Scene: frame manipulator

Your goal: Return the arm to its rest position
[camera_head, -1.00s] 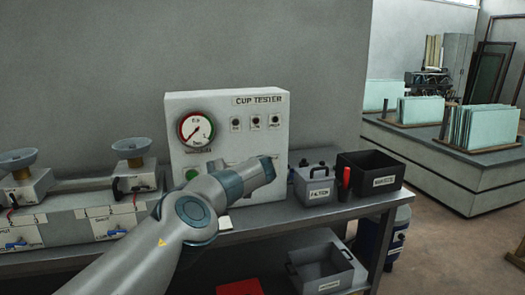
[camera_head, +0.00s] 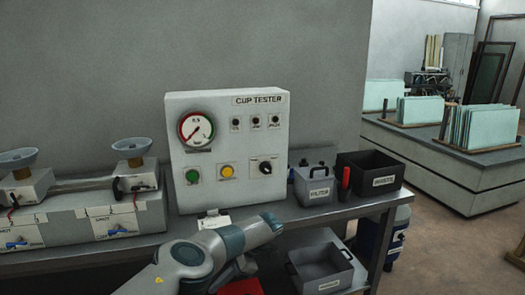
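My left arm (camera_head: 205,260) comes in from the bottom of the head view and lies low in front of the bench. Its grey and teal end link (camera_head: 250,234) points up and to the right, overlapping the bench's front edge in the picture. I cannot make out the fingers of my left gripper, so whether it is open or shut, or holds anything, does not show. My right arm and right gripper are not in view.
The cup tester (camera_head: 228,150), with gauge, buttons and knob, stands on the bench (camera_head: 318,217). A small white block (camera_head: 214,220) sits before it. A grey box (camera_head: 313,186) and a black bin (camera_head: 370,172) stand right. A grey tray (camera_head: 318,272) is below.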

